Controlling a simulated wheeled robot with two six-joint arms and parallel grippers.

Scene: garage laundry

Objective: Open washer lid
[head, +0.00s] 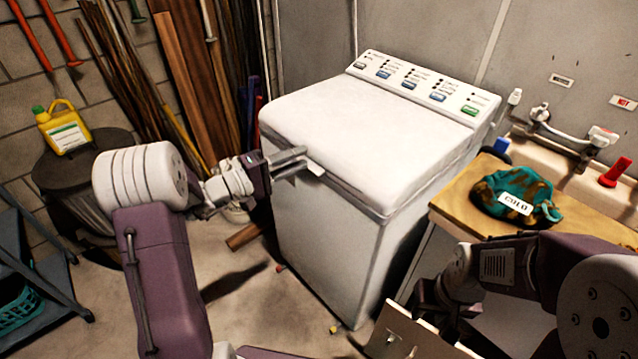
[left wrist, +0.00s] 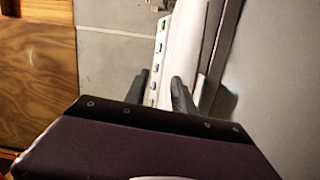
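The white washer (head: 325,235) stands in the middle of the head view, with its lid (head: 370,130) down and flat. A small pale tab (head: 316,168) sticks out at the lid's front edge, near the left side. My left gripper (head: 292,160) is at that edge, with its fingers over or beside the tab; contact is unclear. In the left wrist view, its fingers (left wrist: 160,95) are apart, with the washer's side and lid edge to their right. My right gripper (head: 440,295) is low at the right, partly hidden by its own arm; its fingers are unclear.
The washer's control panel (head: 415,88) is at its back. A wooden counter (head: 460,200) with a teal cloth bundle (head: 515,195) and a sink (head: 590,180) is at the right. A dark barrel (head: 75,175) with a yellow jug (head: 65,128) and leaning boards (head: 190,80) are at the left.

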